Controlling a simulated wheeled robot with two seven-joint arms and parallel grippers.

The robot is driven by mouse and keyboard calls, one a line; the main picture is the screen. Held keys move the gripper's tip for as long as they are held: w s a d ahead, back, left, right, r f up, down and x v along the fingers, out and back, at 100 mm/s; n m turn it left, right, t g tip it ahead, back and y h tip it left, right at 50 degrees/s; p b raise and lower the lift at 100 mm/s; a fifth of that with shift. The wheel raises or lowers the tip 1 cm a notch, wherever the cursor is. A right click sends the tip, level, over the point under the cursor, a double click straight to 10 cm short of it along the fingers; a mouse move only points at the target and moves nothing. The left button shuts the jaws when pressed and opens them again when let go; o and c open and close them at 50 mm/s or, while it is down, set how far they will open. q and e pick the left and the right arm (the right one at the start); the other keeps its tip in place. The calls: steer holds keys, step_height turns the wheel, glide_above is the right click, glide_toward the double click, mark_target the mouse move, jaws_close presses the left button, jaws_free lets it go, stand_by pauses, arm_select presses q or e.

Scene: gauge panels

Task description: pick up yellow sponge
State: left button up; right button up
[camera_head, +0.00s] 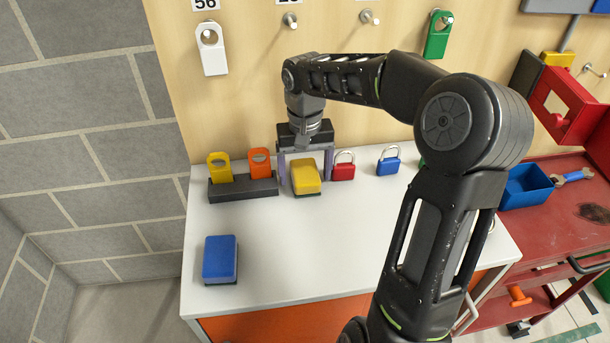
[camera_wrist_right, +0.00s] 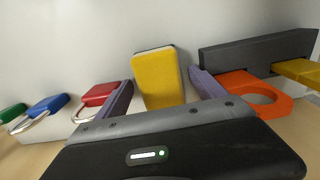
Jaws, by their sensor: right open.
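The yellow sponge (camera_head: 305,175) has a dark green underside and lies on the white cabinet top, toward the wall. My right gripper (camera_head: 306,172) is open just above and around it, one purple finger on each side. In the right wrist view the yellow sponge (camera_wrist_right: 159,78) shows between the two purple fingers of the right gripper (camera_wrist_right: 160,95), with a gap on each side. My left gripper is not in view.
A dark rack (camera_head: 243,189) with yellow and orange tags stands close left of the gripper. A red padlock (camera_head: 343,171) sits close right, and a blue padlock (camera_head: 388,166) farther right. A blue sponge (camera_head: 220,259) lies front left. The cabinet top (camera_head: 290,240) is clear between.

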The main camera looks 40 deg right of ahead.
mark_target(305, 171)
steer(key=shift+c, duration=0.6)
steer(key=c, duration=1.3)
steer(key=shift+r, duration=0.1)
steer(key=shift+s+a+r+b, duration=0.1)
steer(key=shift+s+r+b, duration=0.05)
steer(key=shift+r+b, duration=0.2)
step_height(305, 171, up, 6)
steer(key=shift+r, duration=0.15)
steer(key=shift+s+a+b, duration=0.35)
steer(key=shift+s+a, duration=1.25)
steer(key=shift+s, duration=1.3)
steer(key=shift+s+a+b, duration=0.3)
steer(key=shift+s+a, duration=1.25)
steer(key=shift+s, duration=1.3)
steer(key=shift+s+a+b, duration=0.35)
steer(key=shift+s+a, duration=1.25)
steer(key=shift+s, duration=1.3)
